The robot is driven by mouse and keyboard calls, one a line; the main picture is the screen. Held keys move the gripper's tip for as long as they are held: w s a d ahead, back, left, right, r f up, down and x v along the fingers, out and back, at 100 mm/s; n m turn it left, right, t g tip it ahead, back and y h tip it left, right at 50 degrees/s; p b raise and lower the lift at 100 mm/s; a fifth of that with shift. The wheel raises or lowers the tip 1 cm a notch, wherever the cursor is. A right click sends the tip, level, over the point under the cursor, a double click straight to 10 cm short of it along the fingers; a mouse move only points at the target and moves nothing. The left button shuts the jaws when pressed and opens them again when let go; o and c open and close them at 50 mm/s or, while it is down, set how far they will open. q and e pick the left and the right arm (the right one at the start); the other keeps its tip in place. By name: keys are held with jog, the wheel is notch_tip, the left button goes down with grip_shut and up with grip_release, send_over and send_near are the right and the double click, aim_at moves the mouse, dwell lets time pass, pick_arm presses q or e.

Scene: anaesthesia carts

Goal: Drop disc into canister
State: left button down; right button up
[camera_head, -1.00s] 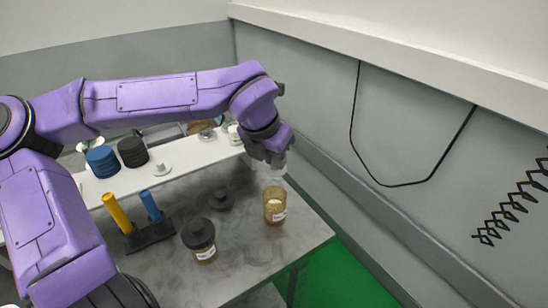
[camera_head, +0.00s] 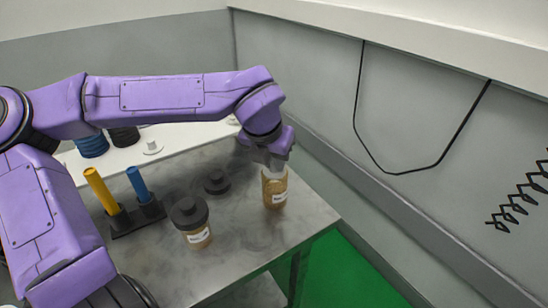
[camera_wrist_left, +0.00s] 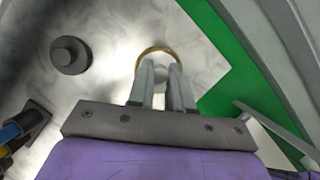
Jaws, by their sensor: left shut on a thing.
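The open amber canister (camera_head: 274,190), with a white label, stands near the table's right edge. Its rim (camera_wrist_left: 152,50) shows in the left wrist view just beyond my fingertips. My left gripper (camera_head: 276,166) points down at the canister's mouth, with its fingertips at or just over the opening. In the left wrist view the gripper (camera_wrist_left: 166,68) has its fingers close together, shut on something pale. This is probably the disc, but its outline is mostly hidden by the fingers. I cannot tell whether it is inside the rim. My right gripper is not in view.
A lidded amber jar (camera_head: 198,236) stands left of the canister. A loose black lid (camera_head: 216,184) lies behind it. A black holder (camera_head: 138,219) carries a yellow and a blue stick. A white raised shelf (camera_head: 180,136) with dark stacks runs behind. The wall is close on the right.

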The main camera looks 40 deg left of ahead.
pick_arm(q)
jog(key=c, duration=1)
grip_release()
jog(key=shift+o, duration=0.2)
notch_tip(320, 180, up, 7)
jog(key=p, duration=0.7)
jog(key=shift+r, duration=0.2)
jog(key=shift+f, duration=0.15)
